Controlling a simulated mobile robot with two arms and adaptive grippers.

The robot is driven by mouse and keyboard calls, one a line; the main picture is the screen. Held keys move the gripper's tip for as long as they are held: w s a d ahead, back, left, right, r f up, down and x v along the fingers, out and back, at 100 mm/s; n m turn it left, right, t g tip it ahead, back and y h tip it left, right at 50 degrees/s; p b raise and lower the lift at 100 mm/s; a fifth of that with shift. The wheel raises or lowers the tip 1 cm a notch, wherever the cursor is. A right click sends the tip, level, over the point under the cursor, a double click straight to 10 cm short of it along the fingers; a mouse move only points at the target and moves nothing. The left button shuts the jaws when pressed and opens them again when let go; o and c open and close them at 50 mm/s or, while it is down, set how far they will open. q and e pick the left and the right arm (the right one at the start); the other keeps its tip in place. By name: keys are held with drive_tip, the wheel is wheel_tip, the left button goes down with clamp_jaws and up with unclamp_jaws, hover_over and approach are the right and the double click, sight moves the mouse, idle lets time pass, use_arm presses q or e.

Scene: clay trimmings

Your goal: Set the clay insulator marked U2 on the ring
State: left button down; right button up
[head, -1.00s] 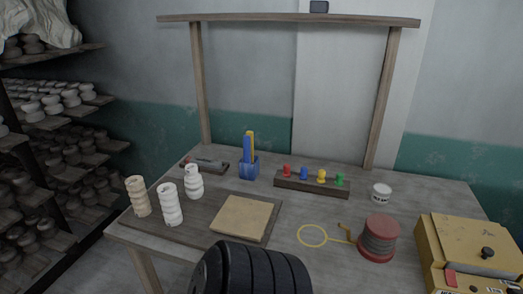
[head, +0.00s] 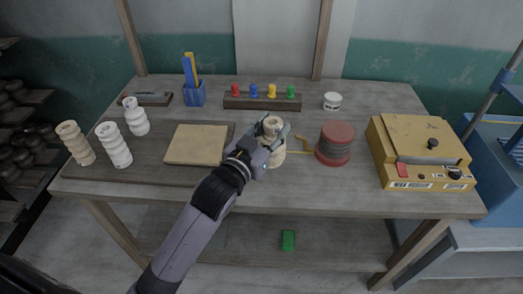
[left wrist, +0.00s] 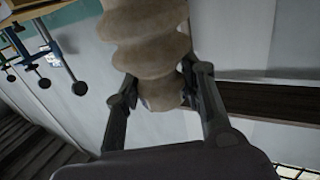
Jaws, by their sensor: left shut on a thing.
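My left gripper (head: 272,135) is shut on a tan ribbed clay insulator (head: 273,158), held roughly upright over the table left of the red spool (head: 335,143). In the left wrist view the insulator (left wrist: 150,45) sits between the fingers (left wrist: 160,92). The yellow ring is hidden behind the insulator and gripper; only its thin yellow stem (head: 300,153) shows, leading to the spool. I cannot tell whether the insulator's base touches the table or ring. No U2 mark is readable. My right gripper is out of view.
Another tan insulator (head: 75,143) and two white ones (head: 114,145) (head: 136,116) stand at the left. A board (head: 198,145) lies beside them. A rack of coloured knobs (head: 262,102), a white jar (head: 332,101) and a yellow box (head: 418,150) stand behind and right.

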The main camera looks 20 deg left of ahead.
use_arm(q)
drive_tip(key=w+a+r+h+b, duration=0.1)
drive_tip(key=w+a+r+b, duration=0.25)
drive_tip(key=w+r, duration=0.75)
wheel_tip(320, 180, down, 20)
drive_tip(key=w+p, duration=0.1)
drive_tip(key=shift+w+a+f+m, duration=0.2)
drive_tip(key=shift+w+a+m, duration=0.1)
drive_tip(key=shift+m, duration=0.1)
drive_tip(key=shift+s+f, duration=0.1)
drive_tip(key=c, duration=1)
unclamp_jaws()
drive_tip(key=shift+f, duration=0.1)
drive_tip(key=shift+c, duration=0.2)
drive_tip(key=v, duration=1.2)
drive_tip(key=shift+r+b, duration=0.25)
drive_tip(key=shift+b, duration=0.2)
